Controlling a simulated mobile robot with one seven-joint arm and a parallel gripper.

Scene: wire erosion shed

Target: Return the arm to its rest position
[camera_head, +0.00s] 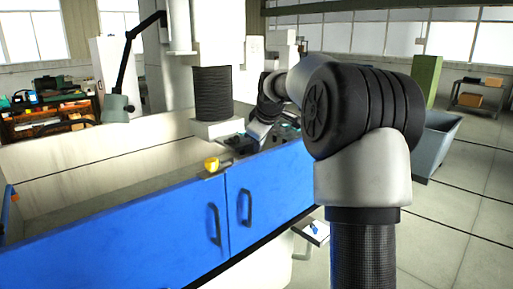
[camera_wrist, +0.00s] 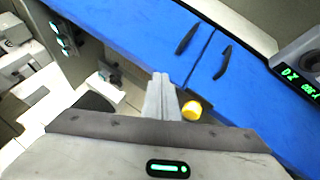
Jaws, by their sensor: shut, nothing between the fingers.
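My arm rises at the right of the head view and reaches forward over the blue-fronted machine tank. My gripper (camera_wrist: 161,98) shows in the wrist view with its two grey fingers together and nothing between them. In the head view the gripper end is small and dark, and its fingers cannot be made out. A yellow round knob (camera_head: 211,164) sits at the top edge of the blue doors. It also shows in the wrist view (camera_wrist: 191,110), just right of the fingertips; I cannot tell whether they touch.
The blue doors (camera_head: 120,235) with dark handles span the tank front. A grey bin (camera_head: 436,140) and green cabinet (camera_head: 426,80) stand at the right. A lamp arm (camera_head: 124,65) rises at the left. Floor at far right is clear.

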